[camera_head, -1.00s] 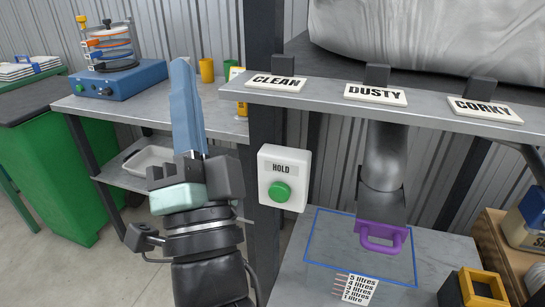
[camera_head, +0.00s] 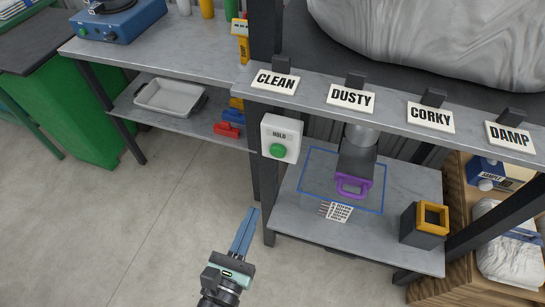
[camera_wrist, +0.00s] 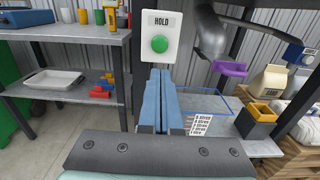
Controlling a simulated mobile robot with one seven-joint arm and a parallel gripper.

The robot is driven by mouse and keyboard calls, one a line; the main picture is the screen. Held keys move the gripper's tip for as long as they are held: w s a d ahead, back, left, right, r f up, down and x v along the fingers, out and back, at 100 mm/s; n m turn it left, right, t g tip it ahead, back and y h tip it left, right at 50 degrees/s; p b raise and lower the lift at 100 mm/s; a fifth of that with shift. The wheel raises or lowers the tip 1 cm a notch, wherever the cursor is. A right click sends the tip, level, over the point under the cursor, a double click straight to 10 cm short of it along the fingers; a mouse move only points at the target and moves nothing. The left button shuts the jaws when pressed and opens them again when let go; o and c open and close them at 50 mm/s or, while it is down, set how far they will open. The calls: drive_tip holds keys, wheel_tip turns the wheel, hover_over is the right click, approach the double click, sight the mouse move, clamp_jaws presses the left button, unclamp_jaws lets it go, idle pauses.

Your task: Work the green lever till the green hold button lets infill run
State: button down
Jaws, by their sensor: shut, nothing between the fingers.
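The green round hold button (camera_head: 278,150) sits on a white box marked HOLD (camera_head: 293,130), fixed to a dark post. In the wrist view the green button (camera_wrist: 159,44) is just above my fingertips. A purple handle (camera_head: 351,188) is at the lower end of a grey spout (camera_head: 358,158); it also shows in the wrist view (camera_wrist: 230,68). I see no green lever; the only handle on the spout is purple. My gripper (camera_head: 251,211) has blue fingers, shut and empty, pointing up, below and left of the box in the head view and apart from it.
Below the spout is a grey shelf (camera_head: 290,217) with a blue outlined area, a litre scale card (camera_head: 337,212) and a yellow-topped dark box (camera_head: 426,223). A ledge above carries CLEAN, DUSTY, CORKY and DAMP labels. A bench (camera_head: 185,50) stands left; open floor lies before it.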

drive_tip(key=p, duration=0.2)
approach(277, 154)
drive_tip(key=x, duration=0.6)
drive_tip(key=shift+w+r, duration=0.1)
drive_tip(key=shift+w+d, duration=0.1)
drive_tip(key=shift+w, duration=0.25)
drive_tip(key=shift+b, duration=0.3)
